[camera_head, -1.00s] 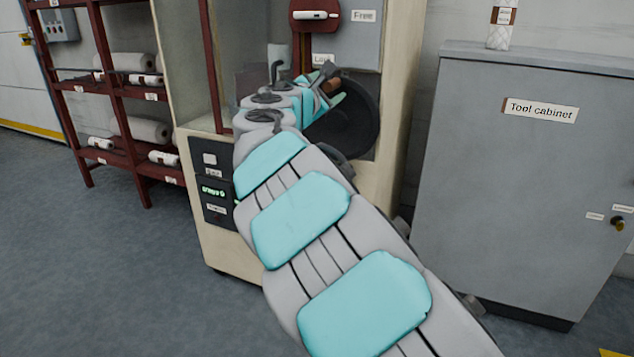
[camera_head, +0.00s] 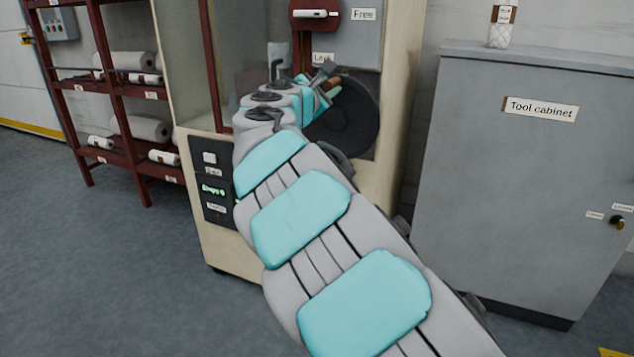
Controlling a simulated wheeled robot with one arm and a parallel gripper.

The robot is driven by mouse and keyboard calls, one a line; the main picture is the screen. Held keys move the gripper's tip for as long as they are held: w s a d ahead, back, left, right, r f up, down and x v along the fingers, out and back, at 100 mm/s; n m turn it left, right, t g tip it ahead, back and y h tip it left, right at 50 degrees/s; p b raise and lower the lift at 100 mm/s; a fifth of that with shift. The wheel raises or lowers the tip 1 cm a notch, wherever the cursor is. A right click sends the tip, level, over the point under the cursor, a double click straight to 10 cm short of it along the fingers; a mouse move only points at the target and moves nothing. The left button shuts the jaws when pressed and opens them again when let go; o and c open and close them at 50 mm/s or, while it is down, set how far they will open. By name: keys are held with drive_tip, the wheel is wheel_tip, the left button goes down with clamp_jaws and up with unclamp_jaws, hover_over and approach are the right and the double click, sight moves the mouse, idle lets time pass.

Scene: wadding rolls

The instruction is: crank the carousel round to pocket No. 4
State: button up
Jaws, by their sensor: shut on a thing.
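The cream machine (camera_head: 232,245) stands in the middle, with a dark round crank wheel (camera_head: 352,125) on its front. A small brown crank handle (camera_head: 333,85) shows at the wheel's upper edge. My gripper (camera_head: 328,86) is at this handle and shut on it; my own arm and wrist partly cover the fingers and the wheel's left side. A small green-lit display (camera_head: 213,190) is on the machine's dark panel, its text too small to read surely. The carousel's pockets and their numbers cannot be made out.
A dark red rack (camera_head: 120,150) with wadding rolls is at the left. The floor at front left is clear.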

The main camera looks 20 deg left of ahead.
drive_tip(key=shift+a, duration=0.1)
drive_tip(key=shift+a+p, duration=0.3)
drive_tip(key=a+f+p, duration=0.1)
drive_tip(key=a+f, duration=0.7)
drive_tip(key=shift+w+a+f+p, duration=0.3)
drive_tip(key=shift+w+f+p, duration=0.05)
drive_tip(key=shift+f, duration=0.05)
idle(0.4)
drive_tip(key=o, duration=1)
